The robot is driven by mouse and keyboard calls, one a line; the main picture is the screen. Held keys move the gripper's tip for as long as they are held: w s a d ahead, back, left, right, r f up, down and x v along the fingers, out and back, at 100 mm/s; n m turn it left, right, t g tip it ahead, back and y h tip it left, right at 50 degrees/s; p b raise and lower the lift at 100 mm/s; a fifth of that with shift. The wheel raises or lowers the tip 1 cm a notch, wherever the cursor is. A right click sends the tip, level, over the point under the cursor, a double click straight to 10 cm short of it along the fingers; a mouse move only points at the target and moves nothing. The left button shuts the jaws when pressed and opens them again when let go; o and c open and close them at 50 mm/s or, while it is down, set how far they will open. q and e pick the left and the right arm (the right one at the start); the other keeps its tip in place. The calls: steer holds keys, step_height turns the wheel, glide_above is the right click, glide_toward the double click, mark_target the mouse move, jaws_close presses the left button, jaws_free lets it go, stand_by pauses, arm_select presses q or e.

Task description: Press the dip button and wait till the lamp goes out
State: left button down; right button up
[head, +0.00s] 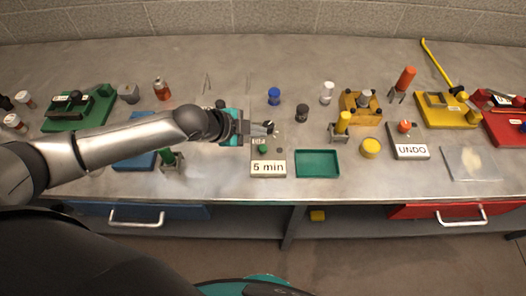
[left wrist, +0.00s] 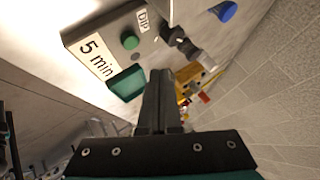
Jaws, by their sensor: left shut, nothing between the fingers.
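The dip box (head: 268,168) is a grey block with a "5 min" label, at the middle of the bench. Its green button (head: 262,149) shows below my gripper, and also in the left wrist view (left wrist: 130,41) close to the "DIP" label (left wrist: 143,20). A small dull round spot (head: 280,150) beside the button may be the lamp; I see no glow on it. My left gripper (head: 270,127) is shut and empty, just behind the button. In the left wrist view its fingers (left wrist: 160,78) appear apart from the button. My right gripper is not in view.
A green tray (head: 317,163) stands right of the box. An UNDO box (head: 410,150) with an orange knob is farther right. A blue cylinder (head: 274,96) and a black cylinder (head: 302,112) stand behind.

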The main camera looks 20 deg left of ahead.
mark_target(259, 152)
arm_select(q)
step_height(259, 152, down, 4)
steer(key=shift+r+b, duration=0.25)
steer(key=shift+b, duration=0.9)
steer(key=shift+f, duration=0.3)
stand_by(0.8)
steer(key=shift+f+b, duration=0.3)
steer(key=shift+f, duration=0.1)
steer(key=shift+f+b, duration=0.3)
steer(key=shift+f, duration=0.2)
stand_by(0.5)
steer(key=shift+r, duration=0.1)
steer(key=shift+r+p, duration=0.8)
steer(key=shift+p, duration=0.15)
